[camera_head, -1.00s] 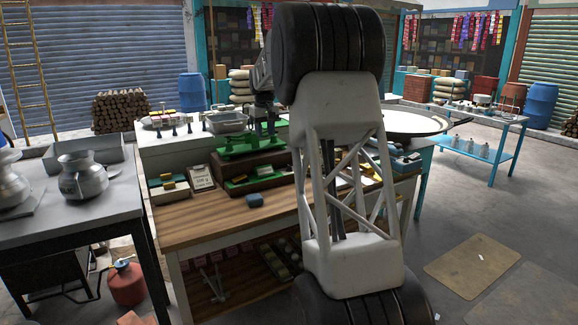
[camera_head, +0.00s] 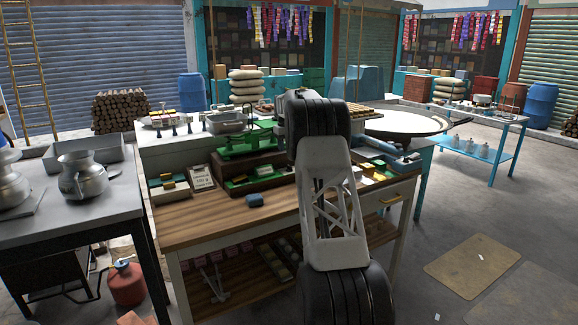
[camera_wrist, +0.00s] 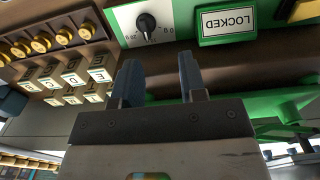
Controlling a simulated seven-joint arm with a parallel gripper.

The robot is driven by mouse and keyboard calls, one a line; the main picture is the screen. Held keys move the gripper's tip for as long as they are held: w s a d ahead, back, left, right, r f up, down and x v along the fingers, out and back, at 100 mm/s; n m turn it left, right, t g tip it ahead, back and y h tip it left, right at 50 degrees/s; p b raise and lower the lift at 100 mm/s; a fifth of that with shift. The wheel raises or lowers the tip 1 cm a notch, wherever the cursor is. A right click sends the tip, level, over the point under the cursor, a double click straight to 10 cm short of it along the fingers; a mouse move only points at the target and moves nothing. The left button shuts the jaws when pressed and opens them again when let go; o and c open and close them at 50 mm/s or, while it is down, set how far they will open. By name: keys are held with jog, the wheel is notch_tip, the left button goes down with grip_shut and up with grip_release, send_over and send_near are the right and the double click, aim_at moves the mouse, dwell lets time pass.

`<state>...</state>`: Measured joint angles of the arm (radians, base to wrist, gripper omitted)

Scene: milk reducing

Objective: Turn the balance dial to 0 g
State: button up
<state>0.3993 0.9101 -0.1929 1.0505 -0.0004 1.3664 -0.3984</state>
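The balance dial (camera_wrist: 146,22) is a black round knob on a white plate with printed marks, set in a green panel at the top of the wrist view. The lettering is upside down there, and the pointer's exact mark is too small to read. My gripper (camera_wrist: 160,68) has its two dark fingers apart with nothing between them. The fingertips show just below the dial and apart from it in the picture. In the head view the green balance (camera_head: 250,140) stands on the wooden table, and my arm hides the gripper.
A "LOCKED" sign (camera_wrist: 228,21) sits right of the dial. Brass weights (camera_wrist: 40,42) and lettered blocks (camera_wrist: 74,76) lie to the left in the wrist view. A blue block (camera_head: 255,200) lies on the wooden table (camera_head: 200,214), whose front strip is otherwise mostly clear.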

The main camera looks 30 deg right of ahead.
aim_at(289, 166)
jog(key=shift+w+d+f, duration=0.35)
jog(key=shift+d+f, duration=0.25)
jog(key=shift+d, duration=0.05)
jog(key=shift+w+d+f, duration=0.35)
jog(key=shift+d+f, duration=0.25)
jog(key=shift+d, duration=0.05)
jog(key=shift+f, duration=3.9)
grip_shut()
